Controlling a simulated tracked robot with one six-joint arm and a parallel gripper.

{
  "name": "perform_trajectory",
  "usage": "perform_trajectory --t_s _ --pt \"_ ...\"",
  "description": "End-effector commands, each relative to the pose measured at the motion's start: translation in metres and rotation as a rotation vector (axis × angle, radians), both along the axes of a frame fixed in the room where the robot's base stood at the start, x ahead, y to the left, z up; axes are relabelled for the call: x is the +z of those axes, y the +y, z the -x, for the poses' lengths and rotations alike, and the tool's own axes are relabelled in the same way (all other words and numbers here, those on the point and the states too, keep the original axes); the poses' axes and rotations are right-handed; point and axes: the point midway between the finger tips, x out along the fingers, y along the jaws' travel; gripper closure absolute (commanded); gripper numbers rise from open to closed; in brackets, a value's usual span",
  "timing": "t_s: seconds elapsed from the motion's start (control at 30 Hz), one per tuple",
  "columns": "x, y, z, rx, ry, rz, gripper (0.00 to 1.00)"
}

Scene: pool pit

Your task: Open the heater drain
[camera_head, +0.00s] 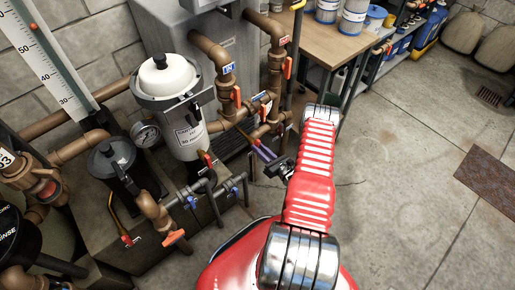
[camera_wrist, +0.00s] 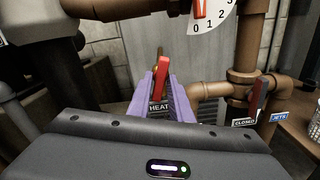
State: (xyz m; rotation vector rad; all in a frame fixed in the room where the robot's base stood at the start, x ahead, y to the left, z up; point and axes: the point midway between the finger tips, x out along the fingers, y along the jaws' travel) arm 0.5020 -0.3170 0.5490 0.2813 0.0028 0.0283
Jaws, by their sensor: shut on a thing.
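In the wrist view a red valve handle (camera_wrist: 161,78) stands between the two purple fingers of my gripper (camera_wrist: 161,88). The fingers are shut on it. A dark label (camera_wrist: 158,107) reading "HEAT" shows between the fingers, its rest hidden; a brass-coloured part (camera_wrist: 159,52) rises behind the handle. In the head view my gripper (camera_head: 264,152) reaches left from my red arm to low pipework beside the grey cabinet. The held handle is too small and covered there to make out clearly.
In the wrist view, another red handle (camera_wrist: 258,97) with a "CLOSED" tag (camera_wrist: 244,122) and a "JETS" tag (camera_wrist: 279,117) sits at right. In the head view a white filter canister (camera_head: 186,130) stands left, a wooden bench (camera_head: 325,45) behind. The floor at right is mostly clear.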

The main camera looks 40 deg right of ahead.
Motion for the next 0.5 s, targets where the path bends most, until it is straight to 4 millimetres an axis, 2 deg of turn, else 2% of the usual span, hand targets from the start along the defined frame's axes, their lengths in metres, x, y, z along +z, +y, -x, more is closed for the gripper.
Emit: perform_trajectory --t_s 0.33,0.5 --pt "-0.003 0.0006 0.0017 -0.002 0.001 0.259 1.0" --pt "-0.0022 0.0006 0.0014 -0.001 -0.003 0.328 1.0"
